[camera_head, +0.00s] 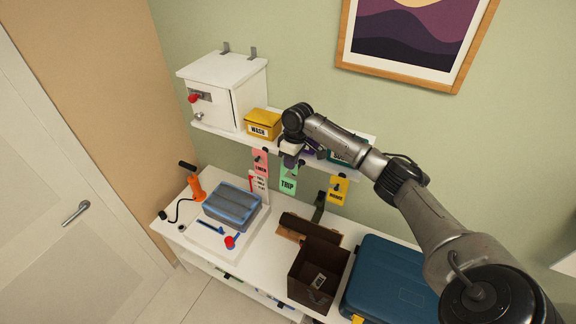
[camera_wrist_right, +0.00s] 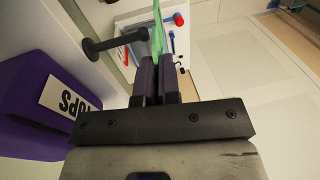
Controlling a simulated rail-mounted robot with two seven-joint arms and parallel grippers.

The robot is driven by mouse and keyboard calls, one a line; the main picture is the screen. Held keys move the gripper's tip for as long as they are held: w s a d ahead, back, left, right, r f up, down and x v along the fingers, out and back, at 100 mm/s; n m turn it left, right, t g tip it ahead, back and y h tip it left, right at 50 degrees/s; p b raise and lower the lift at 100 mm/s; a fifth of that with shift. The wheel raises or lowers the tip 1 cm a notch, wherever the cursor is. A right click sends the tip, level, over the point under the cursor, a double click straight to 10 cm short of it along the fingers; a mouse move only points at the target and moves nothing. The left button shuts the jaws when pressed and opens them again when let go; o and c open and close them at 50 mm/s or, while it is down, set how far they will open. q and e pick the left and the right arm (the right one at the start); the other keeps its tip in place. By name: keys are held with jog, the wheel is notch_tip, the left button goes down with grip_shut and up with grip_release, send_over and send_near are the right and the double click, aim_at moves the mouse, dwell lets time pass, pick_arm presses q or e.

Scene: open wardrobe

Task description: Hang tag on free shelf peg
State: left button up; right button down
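The green tag, marked TRIP (camera_head: 288,181), hangs down from my right gripper (camera_head: 290,162) just below the shelf. In the right wrist view the purple fingers (camera_wrist_right: 157,62) are closed on the green tag (camera_wrist_right: 158,28), seen nearly edge-on. A bare black peg with a round head (camera_wrist_right: 112,43) sticks out just left of the fingers there, apart from the tag. A pink tag (camera_head: 260,160) hangs left of the gripper and a yellow tag (camera_head: 338,190) hangs to its right, both under the white shelf (camera_head: 225,139). My left gripper is not in view.
On the shelf are a white cabinet (camera_head: 210,105), a yellow WASH box (camera_head: 262,124) and a purple TOPS box (camera_wrist_right: 35,115), close to the gripper. Below, the white table holds a blue folded stack (camera_head: 232,207), an open brown box (camera_head: 318,272) and a blue suitcase (camera_head: 390,282).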

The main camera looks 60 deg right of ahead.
jog(key=shift+s+d, duration=0.25)
jog(key=shift+d, duration=0.35)
jog(key=shift+s+d, duration=0.2)
jog(key=shift+d, duration=0.35)
jog(key=shift+f, duration=0.7)
jog(key=c, duration=0.8)
grip_release()
jog(key=shift+s+d+r, duration=0.1)
jog(key=shift+d+r, duration=0.1)
jog(key=shift+r, duration=1.15)
jog(key=shift+s+d+r, duration=0.1)
jog(key=shift+d+r, duration=0.1)
jog(key=shift+r, duration=1.1)
jog(key=shift+d+r, duration=0.2)
jog(key=shift+r, duration=1.15)
